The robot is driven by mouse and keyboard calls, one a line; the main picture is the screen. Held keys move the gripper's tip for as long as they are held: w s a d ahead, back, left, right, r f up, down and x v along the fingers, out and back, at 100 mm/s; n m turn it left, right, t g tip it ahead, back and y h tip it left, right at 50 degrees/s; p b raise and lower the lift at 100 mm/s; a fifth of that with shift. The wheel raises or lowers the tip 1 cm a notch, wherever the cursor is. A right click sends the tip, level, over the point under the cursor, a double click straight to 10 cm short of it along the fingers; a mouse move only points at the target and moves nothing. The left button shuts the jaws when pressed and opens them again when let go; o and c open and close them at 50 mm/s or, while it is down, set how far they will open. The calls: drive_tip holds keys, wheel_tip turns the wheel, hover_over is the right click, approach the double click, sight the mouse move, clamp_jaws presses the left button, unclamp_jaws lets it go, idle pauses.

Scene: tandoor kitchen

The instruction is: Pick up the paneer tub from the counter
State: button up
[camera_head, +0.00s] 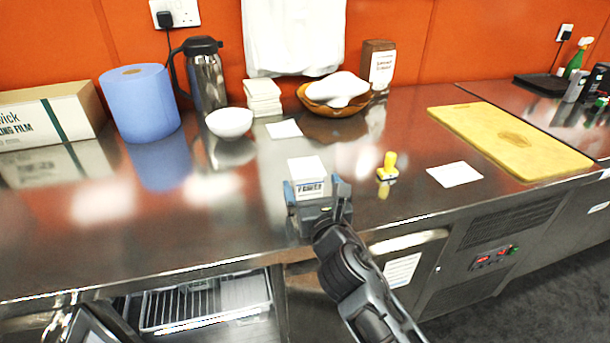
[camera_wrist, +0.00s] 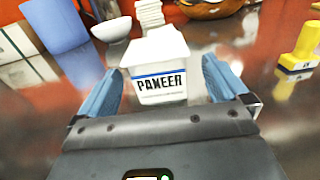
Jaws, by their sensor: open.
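The paneer tub (camera_head: 307,179) is a small white tub with a blue band and dark "PANEER" lettering, upright on the steel counter (camera_head: 225,215) near its front edge. In the wrist view the tub (camera_wrist: 158,72) sits between the two blue fingers of my gripper (camera_wrist: 160,88), with a gap visible on each side. My gripper (camera_head: 316,190) is open around the tub in the head view. The tub's lower part is partly hidden by the gripper body in the head view.
A yellow stamp-like item (camera_head: 387,168) stands right of the tub. A white bowl (camera_head: 229,122), blue roll (camera_head: 141,103), steel flask (camera_head: 205,78) and wooden bowl (camera_head: 318,104) stand behind. A yellow board (camera_head: 510,140) lies at right. An open drawer (camera_head: 205,303) is below.

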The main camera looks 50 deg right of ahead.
sight(305, 164)
drive_tip(key=x, duration=0.6)
drive_tip(key=shift+w+d+r, duration=0.15)
drive_tip(key=shift+w, duration=0.25)
drive_tip(key=c, duration=1.2)
drive_tip(key=shift+o, duration=0.2)
drive_tip(key=shift+r+p, duration=0.15)
drive_tip(key=shift+p, duration=0.15)
